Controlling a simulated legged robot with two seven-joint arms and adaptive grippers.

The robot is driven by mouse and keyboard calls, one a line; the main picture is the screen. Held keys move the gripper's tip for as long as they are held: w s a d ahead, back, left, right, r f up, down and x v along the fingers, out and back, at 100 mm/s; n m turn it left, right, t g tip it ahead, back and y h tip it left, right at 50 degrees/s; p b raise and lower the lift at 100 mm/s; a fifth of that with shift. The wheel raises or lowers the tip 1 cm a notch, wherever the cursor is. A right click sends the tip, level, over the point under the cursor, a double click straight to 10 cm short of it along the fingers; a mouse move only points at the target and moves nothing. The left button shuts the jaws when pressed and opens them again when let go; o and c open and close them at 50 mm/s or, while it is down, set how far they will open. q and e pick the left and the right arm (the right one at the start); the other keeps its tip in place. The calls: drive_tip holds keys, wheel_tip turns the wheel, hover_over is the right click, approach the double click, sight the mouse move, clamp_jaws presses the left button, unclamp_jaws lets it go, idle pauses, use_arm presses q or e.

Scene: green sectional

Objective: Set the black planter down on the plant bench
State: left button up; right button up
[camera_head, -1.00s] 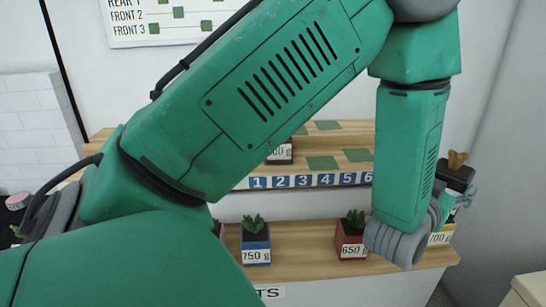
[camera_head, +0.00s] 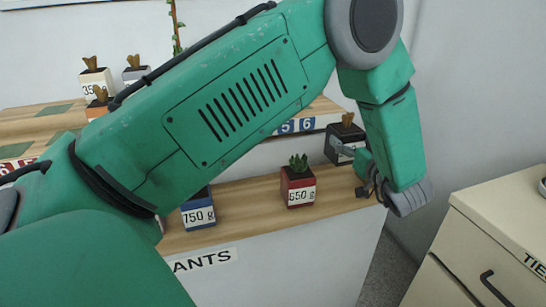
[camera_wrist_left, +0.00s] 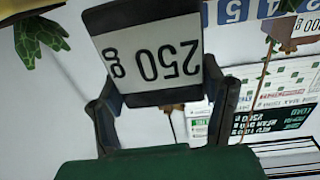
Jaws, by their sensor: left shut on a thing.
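The black planter (camera_head: 345,131), with a brown plant on top, is at the right end of the plant bench (camera_head: 243,196) in the head view. My left gripper (camera_head: 359,158) is shut on it. In the left wrist view the planter (camera_wrist_left: 158,62) sits between the two fingers (camera_wrist_left: 163,100), its "250 g" label upside down in the picture. The planter looks upright in the head view. I cannot tell whether its base touches the bench. My right gripper is not in view.
A red 650 g planter (camera_head: 298,185) and a blue 750 g planter (camera_head: 198,211) stand on the bench, with bare wood between them. A numbered shelf (camera_head: 318,113) rises behind. A cream cabinet (camera_head: 495,235) stands at right. My left arm hides much of the bench.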

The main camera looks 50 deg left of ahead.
sight(349, 163)
use_arm(q)
drive_tip(key=f, duration=0.2)
drive_tip(key=f+b, duration=0.1)
drive_tip(key=f, duration=0.3)
drive_tip(key=shift+a+b, duration=0.3)
drive_tip(key=f, duration=0.1)
drive_tip(key=f+b, duration=0.1)
drive_tip(key=f, duration=0.1)
drive_tip(key=shift+d+f, duration=0.2)
drive_tip(key=shift+f, duration=0.4)
drive_tip(key=shift+a+r, duration=0.1)
drive_tip(key=shift+f, duration=0.2)
drive_tip(key=o, duration=1.4)
drive_tip(key=shift+c, duration=0.2)
drive_tip(key=shift+r, duration=0.1)
